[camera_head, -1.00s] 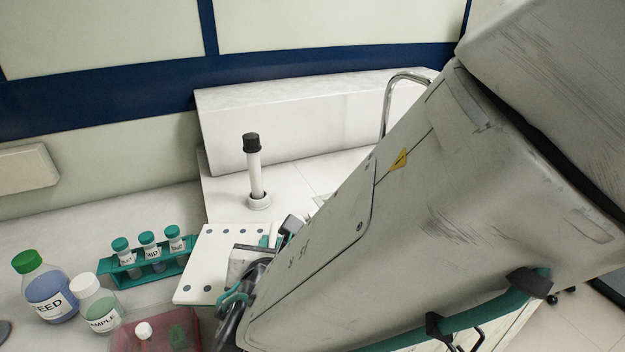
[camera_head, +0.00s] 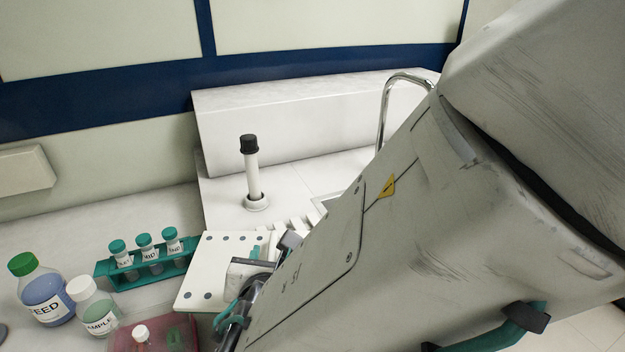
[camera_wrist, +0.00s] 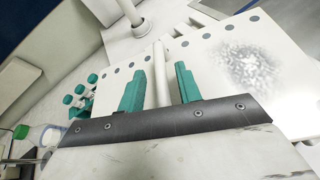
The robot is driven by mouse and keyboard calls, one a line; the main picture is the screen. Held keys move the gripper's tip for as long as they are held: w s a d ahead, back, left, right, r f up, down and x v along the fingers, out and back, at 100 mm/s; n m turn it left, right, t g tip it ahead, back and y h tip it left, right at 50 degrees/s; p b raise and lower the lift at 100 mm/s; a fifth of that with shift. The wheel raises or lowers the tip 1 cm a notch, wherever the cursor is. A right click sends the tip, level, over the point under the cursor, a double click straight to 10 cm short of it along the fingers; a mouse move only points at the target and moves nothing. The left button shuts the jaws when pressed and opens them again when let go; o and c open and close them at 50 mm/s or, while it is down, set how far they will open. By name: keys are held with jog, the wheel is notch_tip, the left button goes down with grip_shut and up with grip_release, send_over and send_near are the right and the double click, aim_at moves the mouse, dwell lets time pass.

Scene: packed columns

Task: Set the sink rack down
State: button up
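The sink rack is a flat white board with dark round dots along its edges (camera_head: 190,292). In the head view it is at the lower middle, right of the teal vial holder, partly hidden by my arm. In the wrist view it fills the right half (camera_wrist: 285,85), with an upright white bar (camera_wrist: 160,75).
A white post with a black cap (camera_head: 252,175) stands behind the rack. A teal holder with vials (camera_head: 115,275) is close at left, with a green-capped bottle (camera_head: 45,297), a white-capped bottle (camera_head: 95,312) and a red tray (camera_head: 125,343). A metal faucet (camera_head: 383,110) rises behind my arm.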

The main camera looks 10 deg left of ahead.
jog(key=v, duration=1)
jog(key=shift+d, duration=0.1)
jog(key=w+d+m+h, duration=0.2)
jog(key=d+m, duration=0.1)
jog(key=d, duration=0.1)
jog(key=w+d+r+m+g+h, duration=0.1)
jog(key=w+d+m+h, duration=0.1)
jog(key=w+d, duration=0.1)
jog(key=w+d+r+m+h, duration=0.1)
jog(key=w+d+m+h, duration=0.1)
jog(key=d, duration=0.4)
jog(key=shift+w+r+m+g, duration=0.2)
jog(key=shift+r+m+g, duration=0.1)
jog(key=shift+m, duration=0.5)
jog(key=s+d+r+m+g+h, duration=0.1)
jog(key=s+d+m+g+h, duration=0.2)
jog(key=d+m+g, duration=1.05)
jog(key=s+d+r+m+t+y, duration=0.2)
jog(key=s+d+m+y, duration=0.3)
jog(key=d+m, duration=0.5)
jog(key=s+m+t, duration=0.1)
jog(key=m, duration=0.3)
jog(key=shift+s+d+r+y, duration=0.2)
jog(key=shift+s+d+y, duration=0.15)
jog(key=shift+s+y, duration=0.05)
